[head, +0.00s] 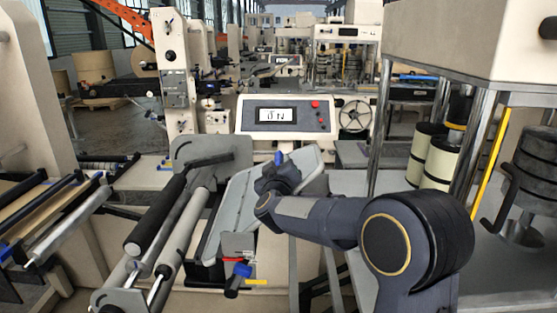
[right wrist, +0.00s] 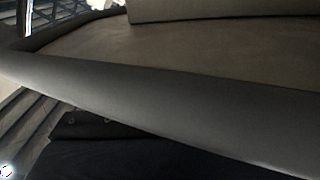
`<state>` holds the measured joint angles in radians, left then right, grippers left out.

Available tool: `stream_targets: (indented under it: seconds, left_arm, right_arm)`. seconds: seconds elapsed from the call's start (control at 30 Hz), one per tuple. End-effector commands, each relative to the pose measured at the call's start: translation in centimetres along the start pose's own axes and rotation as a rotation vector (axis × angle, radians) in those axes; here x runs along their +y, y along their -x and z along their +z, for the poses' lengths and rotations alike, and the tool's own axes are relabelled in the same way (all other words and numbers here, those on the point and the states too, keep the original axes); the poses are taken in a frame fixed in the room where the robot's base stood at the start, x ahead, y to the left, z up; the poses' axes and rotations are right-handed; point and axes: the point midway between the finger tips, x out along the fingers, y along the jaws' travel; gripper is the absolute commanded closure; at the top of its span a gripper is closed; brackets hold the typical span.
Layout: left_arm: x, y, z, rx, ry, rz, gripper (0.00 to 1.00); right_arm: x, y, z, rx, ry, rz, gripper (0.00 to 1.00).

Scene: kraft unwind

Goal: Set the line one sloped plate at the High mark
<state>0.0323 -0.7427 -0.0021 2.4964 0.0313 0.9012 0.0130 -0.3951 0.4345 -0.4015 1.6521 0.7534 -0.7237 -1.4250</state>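The sloped plate (head: 232,207) is a light grey tray with a raised rim, tilted, in the middle of the head view. My right arm reaches in from the lower right, and my right gripper (head: 279,172) is over the plate's upper right part. Its fingers cannot be made out, and a small blue piece shows at its top. At the plate's lower end are a blue knob (head: 242,270) and small red and yellow marks (head: 254,281); no lettering is readable. The right wrist view shows a dark grey rim (right wrist: 170,95) very close. My left gripper is not in view.
Black and grey rollers (head: 157,215) lie left of the plate. A control panel (head: 286,116) with a lit display stands behind it. Metal posts (head: 381,125) and a machine with stacked dark weights (head: 536,165) stand on the right.

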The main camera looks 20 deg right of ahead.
Motion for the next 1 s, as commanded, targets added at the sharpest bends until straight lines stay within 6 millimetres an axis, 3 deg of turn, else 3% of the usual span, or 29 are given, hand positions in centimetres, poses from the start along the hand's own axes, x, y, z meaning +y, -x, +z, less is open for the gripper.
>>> stream_targets:
  seconds: [0.2,0.57,0.87,1.0]
  left_arm:
    - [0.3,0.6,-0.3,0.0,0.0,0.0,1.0]
    - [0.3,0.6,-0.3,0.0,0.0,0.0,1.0]
    - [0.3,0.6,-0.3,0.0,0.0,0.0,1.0]
    - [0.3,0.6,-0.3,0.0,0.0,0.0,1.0]
  right_arm:
    - [0.0,-2.7,0.0,-0.001,-0.001,-0.001,0.6]
    - [0.0,-3.2,0.0,0.0,-0.002,-0.002,0.61]
    - [0.0,-3.2,0.0,0.0,-0.002,-0.002,1.0]
    - [0.0,-3.2,0.0,0.0,-0.002,-0.002,1.0]
